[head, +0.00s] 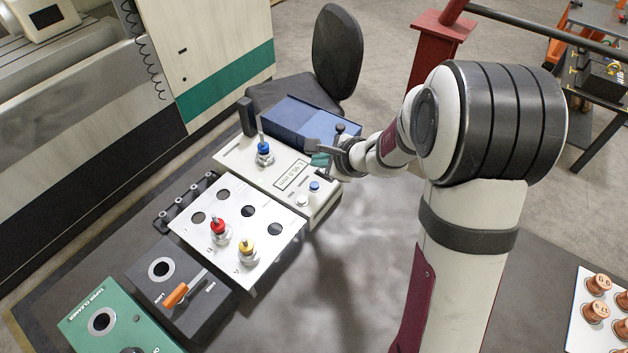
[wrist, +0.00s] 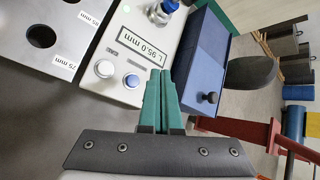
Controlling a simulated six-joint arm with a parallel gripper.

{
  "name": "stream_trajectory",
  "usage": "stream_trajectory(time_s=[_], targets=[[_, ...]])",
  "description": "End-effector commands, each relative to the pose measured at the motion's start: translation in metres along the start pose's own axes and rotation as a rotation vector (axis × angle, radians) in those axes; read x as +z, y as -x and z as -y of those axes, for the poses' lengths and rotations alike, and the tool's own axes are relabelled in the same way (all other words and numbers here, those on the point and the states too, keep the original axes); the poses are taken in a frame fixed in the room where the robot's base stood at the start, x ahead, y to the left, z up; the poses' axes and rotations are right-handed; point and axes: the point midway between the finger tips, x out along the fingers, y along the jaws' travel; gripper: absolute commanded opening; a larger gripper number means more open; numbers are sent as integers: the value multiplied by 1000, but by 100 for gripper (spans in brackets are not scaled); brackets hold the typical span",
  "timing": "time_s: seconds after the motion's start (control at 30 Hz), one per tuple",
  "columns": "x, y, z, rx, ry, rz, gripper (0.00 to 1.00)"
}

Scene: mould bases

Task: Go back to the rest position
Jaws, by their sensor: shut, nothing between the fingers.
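My gripper (head: 321,159) is in the air over the right end of the white measuring device, close to the blue box. In the wrist view its two green fingers (wrist: 161,88) are together with nothing between them. The white device (wrist: 118,70) has a display reading "L 95.0 mm" and two round buttons. A blue-topped holder (head: 264,153) stands upright on the device, and part of it shows at the top of the wrist view (wrist: 163,10). My gripper is apart from it.
A white plate (head: 268,234) with holes bears a red-topped holder (head: 219,230) and a yellow-topped holder (head: 246,251). A blue box (head: 312,121) lies beside my gripper. A black block (head: 140,262) with an orange-handled lever and a green taper cleaner (head: 125,309) stand at lower left.

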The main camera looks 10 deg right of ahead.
Motion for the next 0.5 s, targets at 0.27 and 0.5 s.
stream_trajectory(time_s=[0.27,0.5], targets=[[31,19,-8,30,117,66,0],[107,160,-152,425,864,288,0]])
